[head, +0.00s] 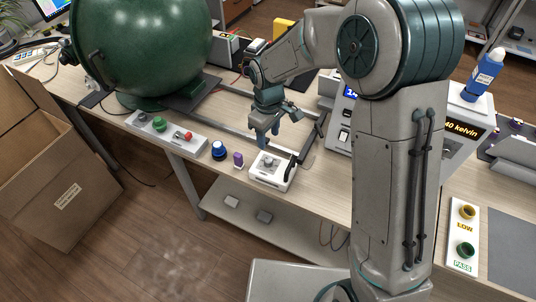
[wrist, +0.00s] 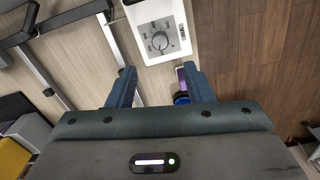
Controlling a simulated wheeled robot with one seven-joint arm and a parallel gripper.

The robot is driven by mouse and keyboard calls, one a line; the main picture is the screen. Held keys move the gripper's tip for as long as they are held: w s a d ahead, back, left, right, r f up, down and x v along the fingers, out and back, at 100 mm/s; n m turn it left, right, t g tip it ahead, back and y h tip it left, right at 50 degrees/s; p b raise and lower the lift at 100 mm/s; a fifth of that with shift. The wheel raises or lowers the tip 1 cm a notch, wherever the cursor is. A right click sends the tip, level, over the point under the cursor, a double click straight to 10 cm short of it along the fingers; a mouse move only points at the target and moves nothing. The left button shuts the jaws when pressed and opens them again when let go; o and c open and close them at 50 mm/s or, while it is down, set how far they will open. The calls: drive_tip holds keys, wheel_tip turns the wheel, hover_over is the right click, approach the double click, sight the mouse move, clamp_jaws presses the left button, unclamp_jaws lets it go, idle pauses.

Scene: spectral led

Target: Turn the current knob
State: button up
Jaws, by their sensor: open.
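The current knob (wrist: 159,40) is a round grey dial with a pointer bar, set on a white box (wrist: 176,14) with markings around the dial. In the head view the knob (head: 270,162) sits on top of the white box (head: 271,180) near the front edge of the bench. My gripper (head: 264,139) hangs just above and behind the knob, pointing down.
A purple object (head: 238,159) and a blue-topped round item (head: 219,150) stand left of the box. A panel with green and red buttons (head: 170,131) lies farther left, before a large green sphere (head: 150,45). A kelvin display unit (head: 455,135) stands right. An open cardboard box (head: 50,165) sits on the floor.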

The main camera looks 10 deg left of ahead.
sight(269, 159)
wheel_tip(269, 159, down, 10)
drive_tip(key=shift+w+f+p, duration=0.1)
drive_tip(key=shift+f+p, duration=0.15)
drive_tip(key=shift+p, duration=0.3)
drive_tip(key=c, duration=1)
drive_tip(key=shift+f, duration=0.1)
